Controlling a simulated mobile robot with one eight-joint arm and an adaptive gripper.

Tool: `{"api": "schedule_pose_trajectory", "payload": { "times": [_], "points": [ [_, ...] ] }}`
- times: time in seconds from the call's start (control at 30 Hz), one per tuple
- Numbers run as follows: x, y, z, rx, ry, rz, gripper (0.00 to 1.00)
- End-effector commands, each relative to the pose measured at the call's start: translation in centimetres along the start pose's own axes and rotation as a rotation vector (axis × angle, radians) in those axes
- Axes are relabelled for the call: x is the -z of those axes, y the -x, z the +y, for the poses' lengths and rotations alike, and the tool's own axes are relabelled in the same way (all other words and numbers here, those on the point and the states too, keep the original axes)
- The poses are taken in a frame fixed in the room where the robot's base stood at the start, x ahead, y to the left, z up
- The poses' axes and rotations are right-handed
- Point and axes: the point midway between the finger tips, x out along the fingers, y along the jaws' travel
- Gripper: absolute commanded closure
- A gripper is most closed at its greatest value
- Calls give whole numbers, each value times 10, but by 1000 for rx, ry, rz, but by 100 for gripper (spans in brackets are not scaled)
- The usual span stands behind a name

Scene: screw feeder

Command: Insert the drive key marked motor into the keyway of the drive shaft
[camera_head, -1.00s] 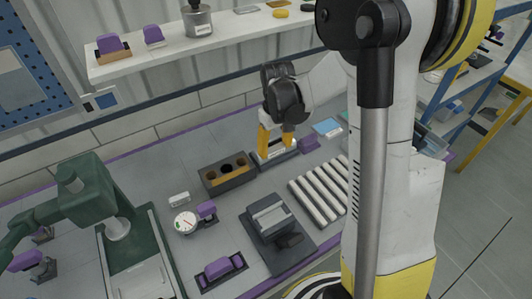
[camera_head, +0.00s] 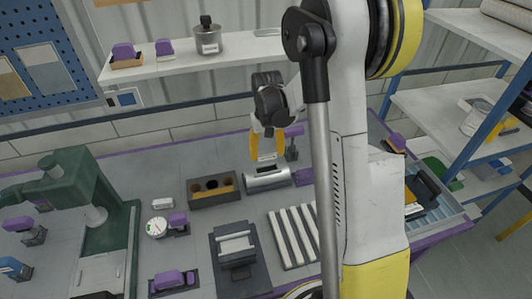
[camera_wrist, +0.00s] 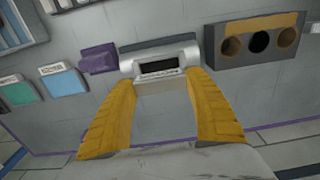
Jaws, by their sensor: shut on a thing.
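The drive shaft (camera_head: 280,179) is a silver cylinder lying on the bench, right of a block with several holes. In the wrist view the shaft (camera_wrist: 187,52) shows a dark slot, the keyway (camera_wrist: 158,67), facing up. My gripper (camera_head: 267,154) is above the shaft, yellow fingers pointing down. In the wrist view my gripper (camera_wrist: 163,108) is shut on a pale grey key (camera_wrist: 160,105), whose marking is too small to read. The key's far edge overlaps the shaft's near side in the picture, below the dark slot. Whether they touch cannot be told.
The holed block (camera_head: 232,198) stands left of the shaft, a purple-ended part (camera_head: 303,177) to its right. A rack of pale bars (camera_head: 292,236), a grey vise-like fixture (camera_head: 236,245) and a dial gauge (camera_head: 156,228) are nearer. A green press (camera_head: 75,190) stands at left.

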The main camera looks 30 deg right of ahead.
Motion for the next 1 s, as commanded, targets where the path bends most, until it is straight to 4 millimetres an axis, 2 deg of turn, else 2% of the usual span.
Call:
{"api": "schedule_pose_trajectory", "payload": {
  "times": [0.23,0.7,1.0],
  "points": [
    [0,-2,0,0,1,0,65],
    [0,-41,0,0,1,0,65],
    [0,-42,0,0,1,0,65]
  ]
}}
